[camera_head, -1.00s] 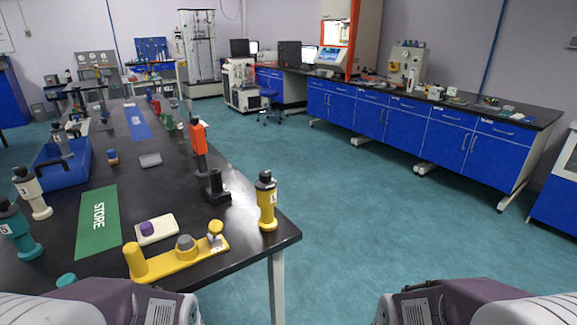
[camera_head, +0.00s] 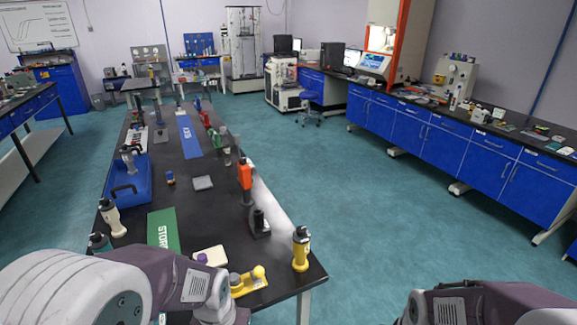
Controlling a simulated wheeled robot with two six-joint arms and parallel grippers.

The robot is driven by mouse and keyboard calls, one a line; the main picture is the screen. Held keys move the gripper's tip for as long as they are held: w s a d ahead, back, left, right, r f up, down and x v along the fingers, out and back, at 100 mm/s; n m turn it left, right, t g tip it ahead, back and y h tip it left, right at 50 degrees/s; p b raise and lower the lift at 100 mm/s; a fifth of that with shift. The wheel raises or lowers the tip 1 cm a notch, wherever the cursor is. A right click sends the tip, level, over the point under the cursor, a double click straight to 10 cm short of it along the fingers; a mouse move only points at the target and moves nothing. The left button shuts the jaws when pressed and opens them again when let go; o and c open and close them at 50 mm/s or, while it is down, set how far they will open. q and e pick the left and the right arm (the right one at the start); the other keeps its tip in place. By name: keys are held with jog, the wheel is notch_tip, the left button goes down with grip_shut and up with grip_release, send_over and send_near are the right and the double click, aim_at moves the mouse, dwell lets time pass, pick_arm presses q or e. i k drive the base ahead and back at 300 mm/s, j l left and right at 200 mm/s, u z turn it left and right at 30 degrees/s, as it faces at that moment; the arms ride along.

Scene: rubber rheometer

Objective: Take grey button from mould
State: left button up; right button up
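The yellow mould (camera_head: 252,283) lies near the front right corner of the black table, with a knob at its right end. A small grey round piece, which looks like the grey button (camera_head: 234,278), sits on it, beside my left arm. The mould's left part is hidden behind that arm. My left arm comes in from the lower left and reaches across the table's front edge; its gripper is below the picture. Only part of my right arm shows at the bottom right, over the floor, and its gripper is out of view.
A white block with a purple piece (camera_head: 203,258) lies just behind the mould. A yellow-and-black bottle-like tool (camera_head: 301,249) stands to its right. A black stand with an orange top (camera_head: 244,176), a green STORE mat (camera_head: 163,230) and a blue tray (camera_head: 128,196) are farther back. Open floor lies right.

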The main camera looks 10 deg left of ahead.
aim_at(234, 279)
jog(key=u, duration=0.9)
jog(key=j+z, duration=0.25)
jog(key=j, duration=0.15)
jog(key=j+z, duration=0.25)
jog(key=j, duration=0.15)
jog(key=k+j+z, duration=0.25)
jog(key=j+z, duration=0.25)
jog(key=j, duration=0.2)
